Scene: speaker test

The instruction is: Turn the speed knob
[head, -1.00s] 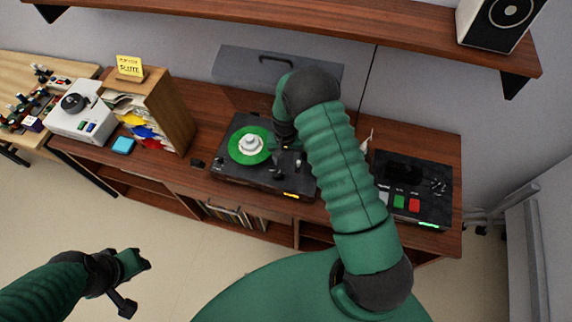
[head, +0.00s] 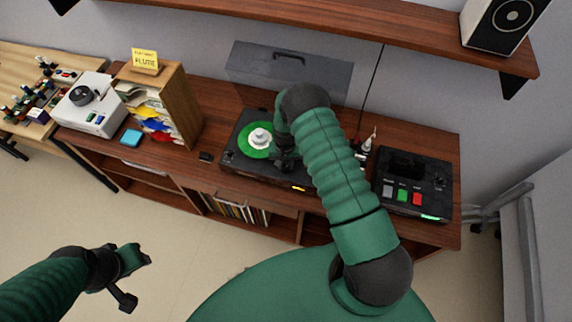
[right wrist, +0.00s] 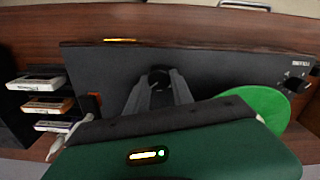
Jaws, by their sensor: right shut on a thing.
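The turntable (head: 235,164) stands on the wooden cabinet, with a green record (head: 254,151) with a white centre on it. My right gripper (head: 285,163) is over the right part of its deck, partly hidden by my own arm in the head view. In the right wrist view, its two grey fingers (right wrist: 158,88) are shut on a small dark knob (right wrist: 159,76) on the black deck. Another knob (right wrist: 293,83) with white lettering, too small to read, sits near the record at right. My left gripper (head: 132,268) hangs over the floor; its jaw opening is unclear.
A black box (head: 412,182) with grey, green and red buttons stands right of the turntable. A wooden record holder (head: 180,105) and a white device (head: 90,105) stand at left. A shelf (head: 330,32) with a speaker (head: 497,25) hangs above. A blue block (head: 131,138) lies on the cabinet.

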